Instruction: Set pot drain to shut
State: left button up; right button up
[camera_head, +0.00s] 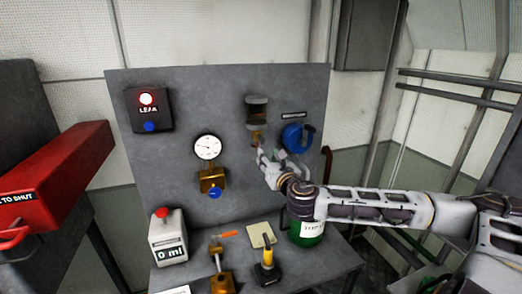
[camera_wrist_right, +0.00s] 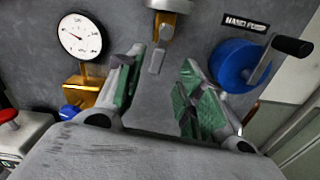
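The pot (camera_head: 257,112) is a dark glass bowl mounted on the grey panel, with a small brass drain (camera_head: 256,136) at its underside. In the right wrist view the brass fitting (camera_wrist_right: 171,5) is at the top edge, with a pale drain lever (camera_wrist_right: 158,55) hanging down below it. My right gripper (camera_head: 273,160) is just below the drain; in its wrist view its fingers (camera_wrist_right: 160,85) are apart with nothing clearly between them. The lever's lower end is close to the left finger's tip; I cannot tell whether they touch. My left gripper is not in view.
A blue hand pump wheel (camera_head: 293,138) with a dark handle is right of the pot. A gauge (camera_head: 208,147) on a brass fitting is to its left.

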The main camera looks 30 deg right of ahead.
aim_at(260, 144)
jog(key=shift+p+x, duration=0.8)
jog(key=shift+x, duration=2.85)
jog(key=shift+a, duration=0.2)
jog(key=shift+c, duration=0.5)
grip_shut()
